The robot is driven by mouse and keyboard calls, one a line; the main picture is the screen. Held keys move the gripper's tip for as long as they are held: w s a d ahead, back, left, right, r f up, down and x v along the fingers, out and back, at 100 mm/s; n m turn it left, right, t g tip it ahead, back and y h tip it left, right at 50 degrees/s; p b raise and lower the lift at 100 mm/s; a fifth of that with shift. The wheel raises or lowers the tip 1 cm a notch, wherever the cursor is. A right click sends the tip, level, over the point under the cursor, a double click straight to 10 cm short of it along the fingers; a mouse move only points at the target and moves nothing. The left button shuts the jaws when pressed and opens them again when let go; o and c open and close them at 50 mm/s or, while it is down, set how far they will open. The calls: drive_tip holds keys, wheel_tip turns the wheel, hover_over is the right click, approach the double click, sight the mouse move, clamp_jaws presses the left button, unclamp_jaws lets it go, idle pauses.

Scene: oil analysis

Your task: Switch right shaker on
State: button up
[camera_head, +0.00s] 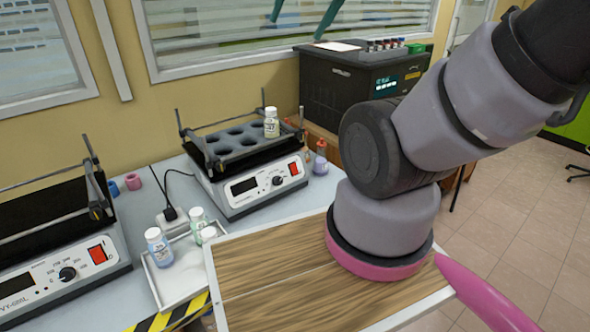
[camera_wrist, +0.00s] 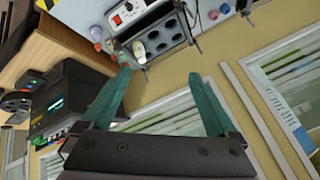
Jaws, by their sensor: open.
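The right shaker (camera_head: 236,196) stands on the grey bench below the window, with a black tray on top. Its front panel has a dark display (camera_head: 245,186), a black knob (camera_head: 278,181) and a red switch (camera_head: 294,168) at the right end. The switch also shows in the wrist view (camera_wrist: 117,19). I cannot tell the switch's position. One small bottle (camera_head: 271,122) sits in the tray. My gripper (camera_head: 302,22) is open and empty, high up in front of the window, well apart from the shaker. Its two teal fingers show in the wrist view (camera_wrist: 158,75).
The left shaker (camera_head: 62,268) has its own red switch (camera_head: 97,254). A white tray (camera_head: 182,262) with several bottles lies between the shakers. A black analyser (camera_head: 345,95) stands at the back right.

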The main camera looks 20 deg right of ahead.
clamp_jaws()
idle(1.5)
